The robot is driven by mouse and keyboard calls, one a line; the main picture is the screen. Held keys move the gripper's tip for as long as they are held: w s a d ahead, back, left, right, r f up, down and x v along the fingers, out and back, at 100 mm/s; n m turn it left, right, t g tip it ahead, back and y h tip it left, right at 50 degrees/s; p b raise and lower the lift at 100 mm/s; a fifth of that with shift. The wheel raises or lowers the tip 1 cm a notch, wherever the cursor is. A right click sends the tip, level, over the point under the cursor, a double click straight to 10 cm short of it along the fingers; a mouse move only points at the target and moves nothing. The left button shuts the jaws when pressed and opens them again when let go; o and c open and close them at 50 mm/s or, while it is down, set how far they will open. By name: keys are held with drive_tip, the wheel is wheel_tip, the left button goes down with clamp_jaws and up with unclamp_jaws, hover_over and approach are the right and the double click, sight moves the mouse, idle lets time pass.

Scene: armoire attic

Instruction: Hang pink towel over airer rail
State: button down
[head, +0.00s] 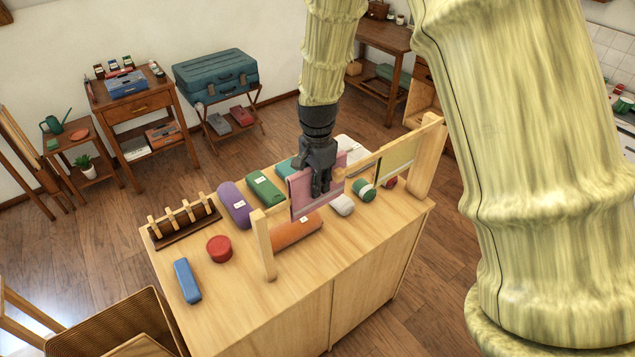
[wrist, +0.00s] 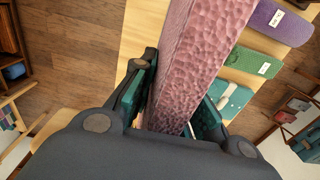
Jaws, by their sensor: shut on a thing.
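The pink towel (head: 303,197) is between the fingers of my gripper (head: 321,182), which is shut on it. In the head view it lines up with the wooden airer rail (head: 361,167) and covers a stretch of it. In the wrist view the towel (wrist: 205,60) shows as a textured folded strip with a ridge, running between the two fingers of my gripper (wrist: 177,100). I cannot tell whether it rests on the rail. The rail runs between two upright posts on the wooden cabinet top.
An olive-green cloth (head: 397,154) hangs on the rail at right. A purple roll (head: 235,204), green roll (head: 266,190) and orange roll (head: 297,232) lie nearby. A red round tin (head: 219,249), blue case (head: 187,280) and peg rack (head: 183,224) occupy the left end. The front right top is clear.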

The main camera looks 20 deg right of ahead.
drive_tip(key=shift+f+b, duration=1.15)
drive_tip(key=shift+f, duration=1.75)
drive_tip(key=c, duration=1.3)
unclamp_jaws()
drive_tip(key=shift+r, duration=0.1)
wheel_tip(320, 180, up, 12)
drive_tip(key=shift+f, duration=0.15)
